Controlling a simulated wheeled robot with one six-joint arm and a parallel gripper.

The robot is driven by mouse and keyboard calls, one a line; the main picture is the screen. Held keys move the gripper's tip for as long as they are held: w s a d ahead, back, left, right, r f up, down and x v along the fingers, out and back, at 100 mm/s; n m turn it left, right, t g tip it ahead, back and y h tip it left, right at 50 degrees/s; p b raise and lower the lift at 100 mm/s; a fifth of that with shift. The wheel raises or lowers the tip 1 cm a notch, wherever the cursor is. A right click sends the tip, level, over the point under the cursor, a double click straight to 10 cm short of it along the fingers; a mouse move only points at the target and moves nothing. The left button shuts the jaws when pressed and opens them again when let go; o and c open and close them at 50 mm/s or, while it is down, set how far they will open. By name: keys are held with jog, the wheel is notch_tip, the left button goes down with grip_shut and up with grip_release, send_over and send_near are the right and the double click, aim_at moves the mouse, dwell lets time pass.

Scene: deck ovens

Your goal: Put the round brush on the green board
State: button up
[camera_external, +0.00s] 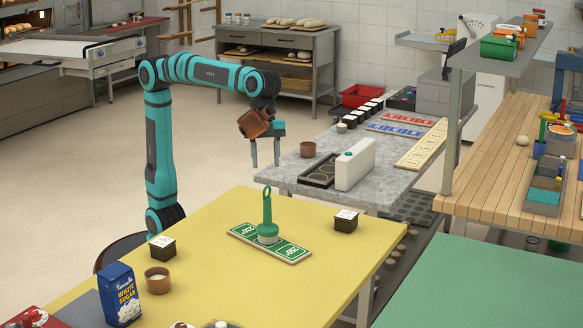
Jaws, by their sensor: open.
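The round brush (267,212) has a green handle with a loop at its top and a pale round head. It stands upright with its head on the middle of the green board (291,251), which has white markings at both ends. The board lies flat on the yellow table (210,262). My gripper (265,162) is open and empty, fingers pointing down. In the picture it is above the brush handle, apart from it. The brush head covers the middle of the board.
Small dark boxes (346,220) (162,248) stand right and left of the board. A brown cup (158,280) and a sugar packet (120,294) stand at the left. A grey table with a white container (355,164) is behind. Yellow surface around the board is clear.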

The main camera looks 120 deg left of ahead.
jog(key=s+a+r+n+t+y, duration=0.1)
jog(key=s+a+n+t, duration=0.2)
jog(key=s, duration=0.6)
jog(key=s+a+r+n+t, duration=0.1)
jog(key=s+a+n+t, duration=0.2)
jog(key=s+a+t, duration=0.4)
jog(key=s+a+r+n+t+y, duration=0.1)
jog(key=s+a+n+t, duration=0.2)
jog(key=s+a, duration=0.6)
jog(key=s+t, duration=0.2)
jog(key=s, duration=0.1)
jog(key=shift+s+r+y, duration=0.15)
jog(key=shift+r+y, duration=0.15)
jog(key=shift+r, duration=0.05)
